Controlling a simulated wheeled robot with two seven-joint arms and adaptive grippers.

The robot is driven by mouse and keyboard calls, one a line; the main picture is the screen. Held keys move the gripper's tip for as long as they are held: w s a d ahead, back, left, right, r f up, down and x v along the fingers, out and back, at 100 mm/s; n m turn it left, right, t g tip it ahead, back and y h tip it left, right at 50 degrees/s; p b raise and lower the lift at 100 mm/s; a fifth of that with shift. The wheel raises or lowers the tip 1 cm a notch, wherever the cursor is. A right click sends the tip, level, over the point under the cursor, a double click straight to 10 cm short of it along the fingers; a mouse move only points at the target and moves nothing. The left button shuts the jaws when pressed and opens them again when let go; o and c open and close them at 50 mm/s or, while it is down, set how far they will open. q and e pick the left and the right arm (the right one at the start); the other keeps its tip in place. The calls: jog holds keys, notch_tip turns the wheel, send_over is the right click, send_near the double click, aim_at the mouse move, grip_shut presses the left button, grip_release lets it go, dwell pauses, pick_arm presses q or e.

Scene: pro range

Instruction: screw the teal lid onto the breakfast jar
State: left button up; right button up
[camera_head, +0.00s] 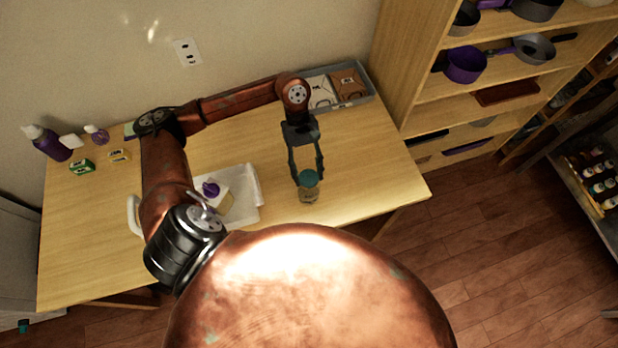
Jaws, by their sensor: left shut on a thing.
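The breakfast jar (308,195) is a small clear jar with pale brownish contents, standing on the wooden table near its front right edge. The teal lid (308,178) is at the top of the jar. My left gripper (307,173) reaches down from above, its fingers shut on the lid. From this height I cannot tell whether the lid is seated on the rim or just above it. My right gripper is out of view.
A white tray (248,215) with a purple-topped item stands left of the jar. A grey bin (368,90) with packages is at the back right. Purple bottles (52,145) and a green sponge (82,167) sit at the far left. Shelves (420,65) stand right of the table.

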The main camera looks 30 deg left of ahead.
pick_arm(q)
jog(key=shift+d+f+m+g+y+b, duration=0.1)
jog(key=shift+m+g+y+b, duration=0.45)
jog(key=shift+m+b, duration=1.15)
jog(key=o, duration=0.9)
jog(key=shift+n, duration=0.3)
jog(key=shift+o, duration=0.2)
jog(key=n, duration=0.1)
jog(key=n+t+h, duration=0.1)
jog(key=n, duration=0.1)
jog(key=shift+s+a+t, duration=0.1)
jog(key=shift+a+t, duration=0.1)
jog(key=shift+t, duration=0.05)
jog(key=n+t+h, duration=0.1)
jog(key=n, duration=0.2)
jog(key=c, duration=1.3)
